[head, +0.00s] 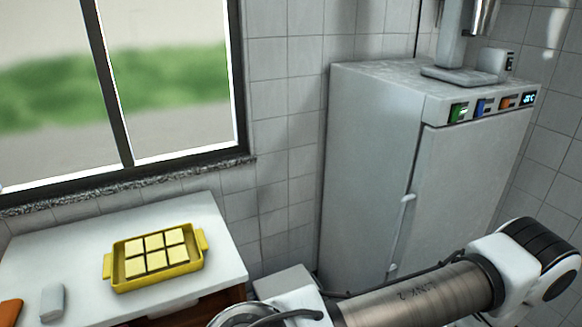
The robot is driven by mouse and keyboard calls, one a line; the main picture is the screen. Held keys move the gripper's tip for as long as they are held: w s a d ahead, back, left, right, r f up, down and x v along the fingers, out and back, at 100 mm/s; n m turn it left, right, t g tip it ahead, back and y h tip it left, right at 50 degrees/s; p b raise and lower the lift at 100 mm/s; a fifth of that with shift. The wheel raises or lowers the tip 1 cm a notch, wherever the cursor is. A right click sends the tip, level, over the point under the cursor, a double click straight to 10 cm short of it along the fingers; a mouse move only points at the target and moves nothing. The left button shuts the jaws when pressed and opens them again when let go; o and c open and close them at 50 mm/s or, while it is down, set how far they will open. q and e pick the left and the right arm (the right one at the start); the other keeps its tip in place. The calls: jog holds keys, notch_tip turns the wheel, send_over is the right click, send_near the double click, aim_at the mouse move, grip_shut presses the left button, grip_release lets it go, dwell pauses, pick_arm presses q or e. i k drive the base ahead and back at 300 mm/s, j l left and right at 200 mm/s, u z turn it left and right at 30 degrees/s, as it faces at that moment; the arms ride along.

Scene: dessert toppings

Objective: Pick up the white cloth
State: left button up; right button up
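A small pale grey-white piece (53,302) lies on the white counter (85,228) at the lower left. It looks like a folded or rolled white cloth, but it is too small to be sure. It lies apart from the yellow tray. Neither of my grippers shows; only links of one of my arms cross the lower right of the head view. Nothing is seen touching the pale piece.
The yellow two-handled tray (118,281) holds several pale yellow squares. An orange object (10,312) is cut off at the left edge. A tall grey-white cabinet (467,190) stands right, with an appliance (455,70) on top. The counter behind the tray is clear.

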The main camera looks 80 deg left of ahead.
aim_at(52, 301)
jog(key=u, duration=4.1)
